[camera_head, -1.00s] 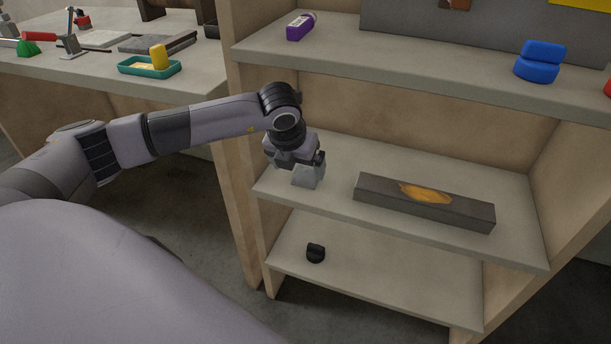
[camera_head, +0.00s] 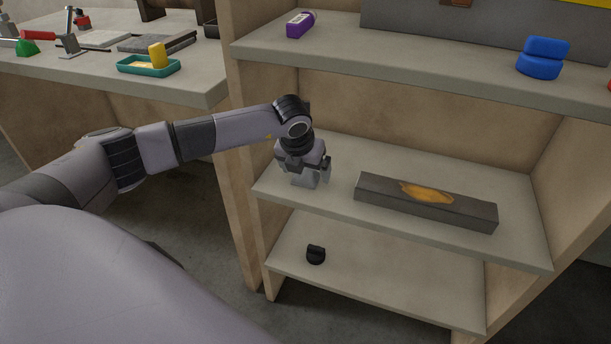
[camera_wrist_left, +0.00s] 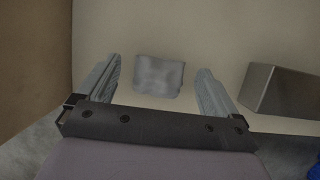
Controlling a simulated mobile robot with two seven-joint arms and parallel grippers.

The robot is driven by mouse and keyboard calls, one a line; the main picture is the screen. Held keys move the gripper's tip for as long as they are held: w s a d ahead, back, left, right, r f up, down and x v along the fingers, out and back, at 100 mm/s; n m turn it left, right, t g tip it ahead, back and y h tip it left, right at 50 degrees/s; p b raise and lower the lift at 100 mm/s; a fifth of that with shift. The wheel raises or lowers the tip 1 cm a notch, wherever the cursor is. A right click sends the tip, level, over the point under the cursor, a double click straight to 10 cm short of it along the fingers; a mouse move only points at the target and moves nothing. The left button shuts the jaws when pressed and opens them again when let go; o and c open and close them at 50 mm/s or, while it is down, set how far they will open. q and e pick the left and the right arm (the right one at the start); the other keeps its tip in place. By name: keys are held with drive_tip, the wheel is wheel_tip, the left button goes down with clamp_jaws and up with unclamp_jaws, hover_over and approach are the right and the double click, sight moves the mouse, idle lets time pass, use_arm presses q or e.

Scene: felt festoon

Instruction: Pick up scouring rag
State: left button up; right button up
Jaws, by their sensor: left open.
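The scouring rag, a small grey folded-looking cloth (camera_wrist_left: 159,76), lies on the pale middle shelf in the left wrist view. It also shows as a light grey patch (camera_head: 304,180) just under the gripper in the head view, partly covered by it. My left gripper (camera_head: 309,170) is open, pointing down over the rag. In the left wrist view the two fingers (camera_wrist_left: 160,80) stand apart on either side of the rag, with bare shelf between the rag and each finger. My right gripper is not in view.
A long dark grey box (camera_head: 448,209) with an orange patch lies right of the rag on the middle shelf (camera_head: 515,190). A black object (camera_head: 316,255) is on the lower shelf. A wooden side panel (camera_head: 238,190) stands left.

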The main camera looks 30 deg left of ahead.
use_arm(q)
drive_tip(key=c, duration=1.1)
drive_tip(key=shift+c, duration=0.2)
drive_tip(key=shift+r, duration=0.1)
drive_tip(key=shift+r, duration=0.45)
wheel_tip(320, 180, up, 3)
drive_tip(key=shift+f+p, duration=0.15)
drive_tip(key=shift+p, duration=0.3)
drive_tip(key=s+d, duration=0.4)
drive_tip(key=s, duration=1.3)
drive_tip(key=shift+s, duration=0.25)
drive_tip(key=shift+d+f, duration=0.1)
drive_tip(key=o, duration=0.4)
drive_tip(key=shift+c, duration=1.4)
